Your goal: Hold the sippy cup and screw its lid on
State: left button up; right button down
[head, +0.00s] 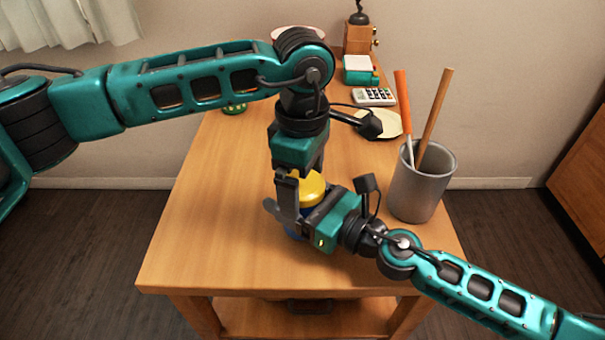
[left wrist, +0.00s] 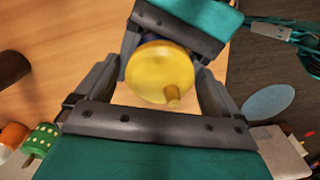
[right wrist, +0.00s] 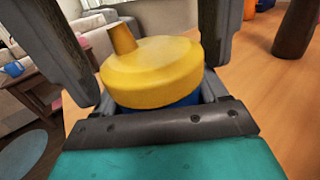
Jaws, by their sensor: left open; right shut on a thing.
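The sippy cup's yellow lid (head: 313,187) sits on top of the blue cup (right wrist: 185,102), spout up. The cup stands near the middle of the wooden table, mostly hidden by my grippers. My right gripper (head: 292,218) is shut on the cup's blue body, below the lid. My left gripper (head: 297,192) comes down from above, open, with one finger on each side of the lid. In the left wrist view, the lid (left wrist: 158,72) lies between the fingers, with gaps beside it. How tightly the lid is seated cannot be told.
A grey holder (head: 422,190) with two long-handled utensils stands close on the right. A pale plate (head: 384,125), calculator (head: 374,97), small green-and-white box (head: 359,70) and coffee grinder (head: 358,38) are at the back.

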pick_arm(q)
jog(key=c, duration=1.1)
jog(key=shift+o, duration=0.2)
jog(key=m, duration=0.5)
jog(key=o, duration=1.1)
jog(key=shift+o, duration=0.2)
notch_tip(320, 180, up, 12)
pick_arm(e)
grip_release()
